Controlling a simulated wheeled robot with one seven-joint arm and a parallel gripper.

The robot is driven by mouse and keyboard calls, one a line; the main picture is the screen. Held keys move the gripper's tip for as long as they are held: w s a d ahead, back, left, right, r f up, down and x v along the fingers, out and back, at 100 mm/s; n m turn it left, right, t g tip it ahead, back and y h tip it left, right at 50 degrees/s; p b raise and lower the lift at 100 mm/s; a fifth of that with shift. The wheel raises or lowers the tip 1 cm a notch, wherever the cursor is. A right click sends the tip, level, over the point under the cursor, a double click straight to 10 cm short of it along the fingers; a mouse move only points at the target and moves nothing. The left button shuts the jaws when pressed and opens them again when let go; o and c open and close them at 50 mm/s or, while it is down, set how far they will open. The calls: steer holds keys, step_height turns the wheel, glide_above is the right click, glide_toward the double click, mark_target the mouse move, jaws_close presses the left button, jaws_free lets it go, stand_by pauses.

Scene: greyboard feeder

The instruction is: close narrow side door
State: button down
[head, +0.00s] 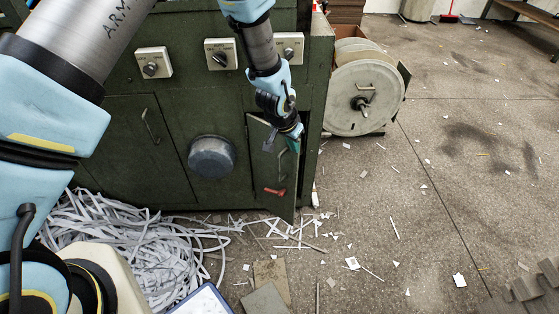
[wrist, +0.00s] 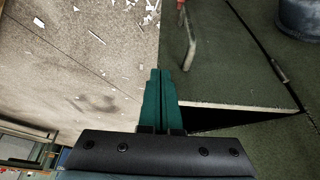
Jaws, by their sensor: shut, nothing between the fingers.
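The narrow side door (head: 262,165) is a dark green panel at the right end of the green cabinet's front. It stands ajar, its right edge swung out from the cabinet. In the wrist view the door (wrist: 225,65) fills the upper right, with a pale edge and a dark gap behind it. Its bar handle (wrist: 190,45) and a red catch (head: 275,191) are on its face. My gripper (head: 295,142) is shut and empty, in front of the door's upper right part. In the wrist view the teal fingertips (wrist: 160,75) are beside the door's free edge; contact is unclear.
A round knob-like drum (head: 212,156) sticks out left of the door. A large reel (head: 364,97) stands right of the cabinet. Shredded paper strips (head: 130,240) and flat boards (head: 265,298) lie on the floor in front. The floor at right is mostly open.

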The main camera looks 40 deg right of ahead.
steer(key=w+d+n+t+b, duration=0.1)
steer(key=w+d+n+b, duration=0.1)
steer(key=d, duration=0.3)
steer(key=w+d+n+t+y+b, duration=0.1)
steer(key=w+d+n, duration=0.1)
steer(key=d+n, duration=0.2)
steer(key=shift+w+d+n+b, duration=0.35)
steer(key=shift+d+n+b, duration=0.05)
steer(key=shift+d, duration=0.65)
steer(key=shift+a, duration=0.1)
